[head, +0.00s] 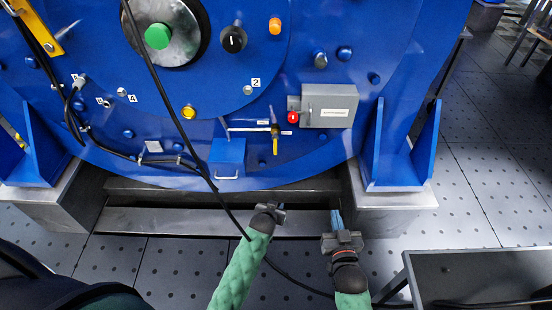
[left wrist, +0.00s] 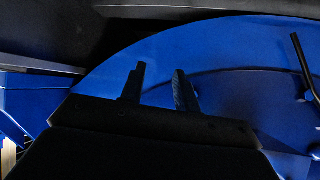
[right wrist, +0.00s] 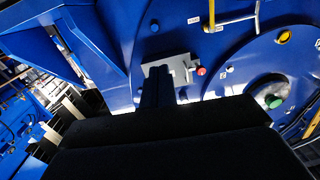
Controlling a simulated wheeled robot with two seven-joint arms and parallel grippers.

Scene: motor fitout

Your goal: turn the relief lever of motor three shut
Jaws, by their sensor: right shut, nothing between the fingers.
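A yellow lever (head: 275,146) hangs straight down from a small brass valve at the right end of a thin, roughly level pipe (head: 248,129), low on the blue motor face (head: 185,140). The lever stands crosswise to the pipe. It also shows at the top of the right wrist view (right wrist: 211,14). I cannot read which motor this is. My right gripper (head: 337,220) is shut and empty, below and right of the lever, apart from it. My left gripper (head: 279,207) is below the lever; its fingers stand apart and empty in the left wrist view (left wrist: 158,88).
A grey box (head: 330,106) with a red button (head: 293,117) sits right of the lever. A blue box (head: 227,158) juts out at its left. A black cable (head: 178,115) hangs across the motor face. A dark bench (head: 480,275) stands at lower right.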

